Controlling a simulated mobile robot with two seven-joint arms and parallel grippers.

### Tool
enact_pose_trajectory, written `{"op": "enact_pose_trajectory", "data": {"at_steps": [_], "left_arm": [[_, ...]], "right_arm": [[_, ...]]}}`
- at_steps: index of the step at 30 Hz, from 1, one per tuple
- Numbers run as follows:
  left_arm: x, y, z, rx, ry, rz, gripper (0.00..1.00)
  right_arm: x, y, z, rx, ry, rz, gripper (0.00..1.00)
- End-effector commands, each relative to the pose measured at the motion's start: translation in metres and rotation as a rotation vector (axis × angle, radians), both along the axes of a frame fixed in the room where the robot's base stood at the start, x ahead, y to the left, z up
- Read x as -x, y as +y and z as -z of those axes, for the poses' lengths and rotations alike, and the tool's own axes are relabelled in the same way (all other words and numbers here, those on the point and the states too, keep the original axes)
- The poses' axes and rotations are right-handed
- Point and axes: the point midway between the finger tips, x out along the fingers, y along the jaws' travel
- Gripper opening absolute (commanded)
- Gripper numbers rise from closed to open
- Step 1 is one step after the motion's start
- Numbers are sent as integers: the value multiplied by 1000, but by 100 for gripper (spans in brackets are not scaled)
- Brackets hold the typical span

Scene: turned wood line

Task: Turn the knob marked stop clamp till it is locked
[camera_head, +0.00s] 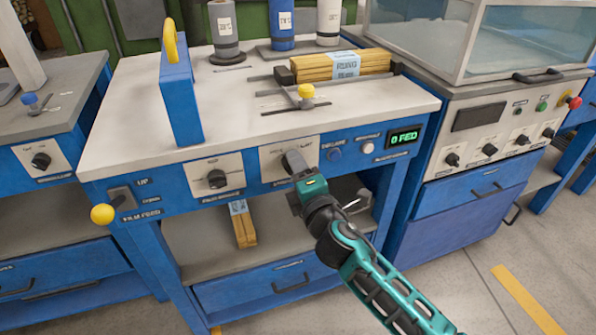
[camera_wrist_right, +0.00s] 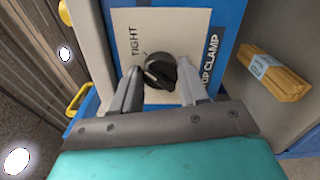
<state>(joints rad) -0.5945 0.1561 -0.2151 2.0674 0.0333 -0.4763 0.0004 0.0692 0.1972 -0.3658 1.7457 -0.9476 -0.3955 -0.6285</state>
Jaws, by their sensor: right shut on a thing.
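The stop clamp knob (camera_wrist_right: 158,66) is a round black knob with a pale pointer line on a white plate (camera_wrist_right: 188,22). The plate reads "TIGHT" on one side, and "OP CLAMP" shows on the blue panel beside it. My right gripper (camera_wrist_right: 160,82) has a finger on each side of the knob and is shut on it. In the head view my right gripper (camera_head: 294,162) reaches the plate (camera_head: 270,165) on the machine front and hides most of the knob. The pointer's exact setting is hard to read. My left gripper is not in view.
Another black knob (camera_head: 217,179) sits on a plate to the left. A green display (camera_head: 404,137) reads "0 FED" to the right. A yellow-balled lever (camera_head: 103,214) sticks out at the left corner. Bundled wood strips (camera_head: 340,65) lie on top; another bundle (camera_head: 242,223) lies on the lower shelf.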

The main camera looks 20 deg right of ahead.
Motion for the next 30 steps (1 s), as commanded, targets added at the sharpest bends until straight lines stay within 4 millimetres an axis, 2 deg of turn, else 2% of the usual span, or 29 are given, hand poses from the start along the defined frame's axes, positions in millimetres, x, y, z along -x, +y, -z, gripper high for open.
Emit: {"op": "enact_pose_trajectory", "data": {"at_steps": [8,22,23,30], "left_arm": [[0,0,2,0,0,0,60],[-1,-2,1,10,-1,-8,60],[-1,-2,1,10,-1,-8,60],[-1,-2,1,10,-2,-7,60]], "right_arm": [[0,0,1,-80,4,0,13],[0,0,1,-94,4,-1,13],[0,0,1,-94,4,-1,44],[0,0,0,-92,4,-1,67]]}}
